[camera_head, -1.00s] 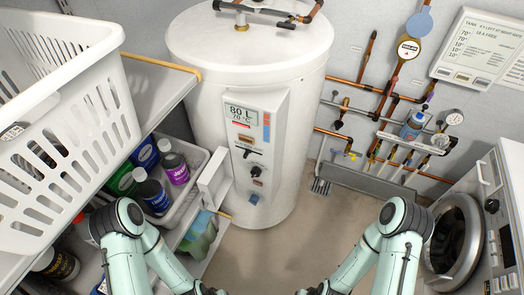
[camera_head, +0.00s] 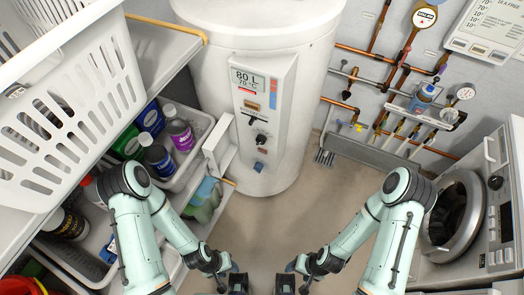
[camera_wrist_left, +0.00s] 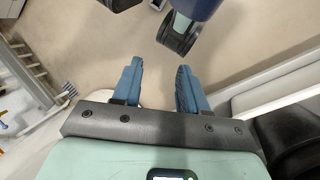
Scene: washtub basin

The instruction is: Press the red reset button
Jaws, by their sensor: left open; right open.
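The white water heater (camera_head: 208,110) stands at the back centre. Its front panel (camera_head: 245,150) carries a display reading 80 L and 70 °C, a small red strip (camera_head: 246,91), an orange switch (camera_head: 251,105) and a dark knob (camera_head: 261,139). I cannot tell for sure which part is the red reset button. My left gripper (camera_head: 231,285) is low at the bottom centre, well apart from the panel. In the left wrist view its blue fingers (camera_wrist_left: 160,80) are open and empty over bare floor. My right gripper (camera_head: 295,285) is open and empty beside it.
A white laundry basket (camera_head: 65,120) and a shelf with several bottles (camera_head: 180,130) are at the left. Copper pipes (camera_head: 370,55) run along the back wall. A washing machine (camera_head: 490,200) stands at the right. The floor (camera_head: 290,215) before the heater is clear.

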